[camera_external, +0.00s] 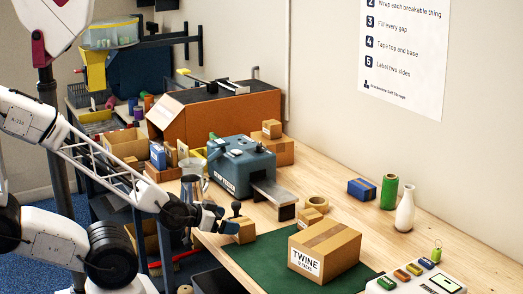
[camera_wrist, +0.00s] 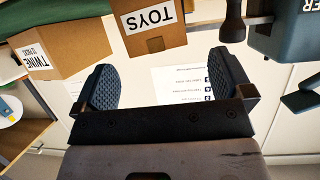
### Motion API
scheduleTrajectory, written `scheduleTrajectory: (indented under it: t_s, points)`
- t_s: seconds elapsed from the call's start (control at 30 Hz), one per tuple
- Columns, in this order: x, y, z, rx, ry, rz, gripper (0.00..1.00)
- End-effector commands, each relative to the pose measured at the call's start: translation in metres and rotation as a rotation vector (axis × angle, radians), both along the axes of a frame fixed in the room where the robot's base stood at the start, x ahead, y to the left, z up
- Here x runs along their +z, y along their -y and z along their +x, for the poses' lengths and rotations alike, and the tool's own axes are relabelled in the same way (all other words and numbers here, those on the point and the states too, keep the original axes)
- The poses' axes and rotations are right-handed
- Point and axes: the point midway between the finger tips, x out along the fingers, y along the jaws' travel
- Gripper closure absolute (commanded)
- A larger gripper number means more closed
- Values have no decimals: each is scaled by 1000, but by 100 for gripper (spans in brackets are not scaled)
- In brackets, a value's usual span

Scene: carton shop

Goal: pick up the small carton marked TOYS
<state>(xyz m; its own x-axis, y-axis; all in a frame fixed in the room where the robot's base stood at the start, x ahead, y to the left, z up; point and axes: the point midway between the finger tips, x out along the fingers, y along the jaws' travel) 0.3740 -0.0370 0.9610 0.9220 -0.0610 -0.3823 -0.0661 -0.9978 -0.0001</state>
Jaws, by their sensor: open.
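The small TOYS carton (camera_wrist: 147,25) is brown cardboard with a white label, at the top of the wrist view, just beyond and above the fingertips in the picture. In the external view a small carton (camera_external: 244,231) stands at the bench's near edge by my gripper, its label not visible. My gripper (camera_wrist: 162,85) is open, with its two dark ribbed fingers apart and nothing between them. It also shows in the external view (camera_external: 218,218), to the left of that carton. The fingers do not appear to hold the carton.
A larger TWINE carton (camera_external: 325,250) stands on the green mat (camera_external: 265,258). A dark-handled tool (camera_wrist: 233,22) stands close beside the TOYS carton.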

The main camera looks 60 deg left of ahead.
Motion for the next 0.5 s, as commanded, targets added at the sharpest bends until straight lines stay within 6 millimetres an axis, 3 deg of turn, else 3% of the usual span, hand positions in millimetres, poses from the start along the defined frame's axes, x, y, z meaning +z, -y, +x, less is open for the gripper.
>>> scheduleTrajectory:
  t_s: [0.23,0.5]
  points:
    - [-4,1,7,0,-2,0,2]
    - [-14,5,33,0,-2,0,2]
